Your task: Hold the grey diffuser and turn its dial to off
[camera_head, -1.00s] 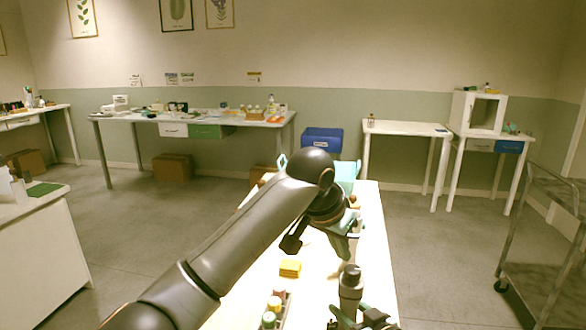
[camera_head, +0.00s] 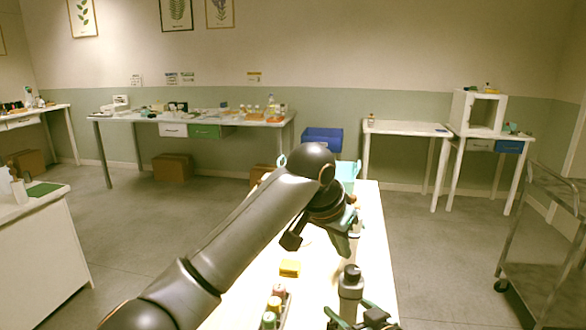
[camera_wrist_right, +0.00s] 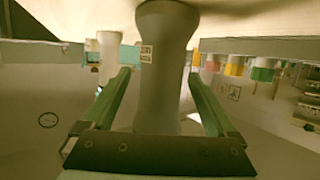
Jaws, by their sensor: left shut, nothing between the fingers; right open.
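The grey diffuser (camera_head: 350,292) stands upright on the near part of the bright table, with a darker round dial on top. In the right wrist view the diffuser (camera_wrist_right: 165,60) shows as a waisted body with a small label. My right gripper (camera_head: 355,315) is open, low around the diffuser, with one finger on each side; gaps to the body show in the right wrist view. My left gripper (camera_head: 346,247) is shut and empty, beyond and above the diffuser, clear of its dial. The dial's setting is too small to read.
A paler bottle-shaped thing (camera_wrist_right: 107,55) stands left of the diffuser in the right wrist view. A yellow block (camera_head: 290,268) and a rack with several coloured-cap bottles (camera_head: 275,302) are on the table's left. A teal container (camera_head: 347,172) is at the far end.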

